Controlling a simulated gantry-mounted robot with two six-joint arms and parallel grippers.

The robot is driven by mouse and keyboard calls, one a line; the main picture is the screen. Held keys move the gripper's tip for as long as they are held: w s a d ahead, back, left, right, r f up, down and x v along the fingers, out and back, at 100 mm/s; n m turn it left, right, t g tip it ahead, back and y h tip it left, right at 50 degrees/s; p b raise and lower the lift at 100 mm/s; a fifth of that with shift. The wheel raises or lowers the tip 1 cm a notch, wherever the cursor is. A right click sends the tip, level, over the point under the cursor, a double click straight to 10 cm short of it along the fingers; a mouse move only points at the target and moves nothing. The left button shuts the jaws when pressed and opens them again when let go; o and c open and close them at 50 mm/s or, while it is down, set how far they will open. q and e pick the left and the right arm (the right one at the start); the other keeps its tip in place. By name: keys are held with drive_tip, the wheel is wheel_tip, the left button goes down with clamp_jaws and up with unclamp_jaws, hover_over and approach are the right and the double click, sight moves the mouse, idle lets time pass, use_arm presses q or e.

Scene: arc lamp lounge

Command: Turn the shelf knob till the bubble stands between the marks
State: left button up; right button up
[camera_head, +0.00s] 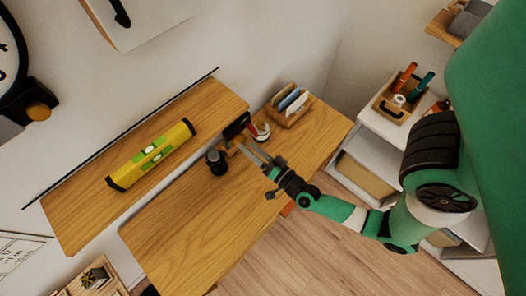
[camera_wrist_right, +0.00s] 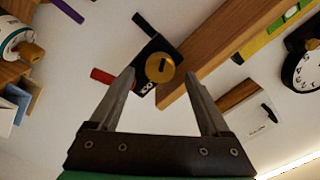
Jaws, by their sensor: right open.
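A wooden shelf (camera_head: 75,212) on the wall carries a yellow spirit level (camera_head: 151,154) with green vials; the bubble's place between the marks is too small to tell. At the shelf's right end is a black bracket (camera_head: 237,123). In the right wrist view, a brass knob (camera_wrist_right: 160,68) with a dark slot sits on this bracket, beside the shelf's edge (camera_wrist_right: 222,50). My right gripper (camera_head: 243,147) is open, its fingers pointing at the bracket. In the wrist view its fingertips (camera_wrist_right: 160,76) stand either side of the knob; contact cannot be told. My left gripper is out of view.
Below the shelf is a wooden desk (camera_head: 185,235) with a dark round object (camera_head: 215,161) and a wooden letter holder (camera_head: 289,105). A white shelf unit (camera_head: 372,118) with a wooden caddy (camera_head: 398,97) stands at right. The desk's front left is clear.

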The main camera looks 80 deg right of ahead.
drive_tip(key=p+v, duration=0.1)
drive_tip(key=v, duration=0.6)
drive_tip(key=shift+r, duration=0.1)
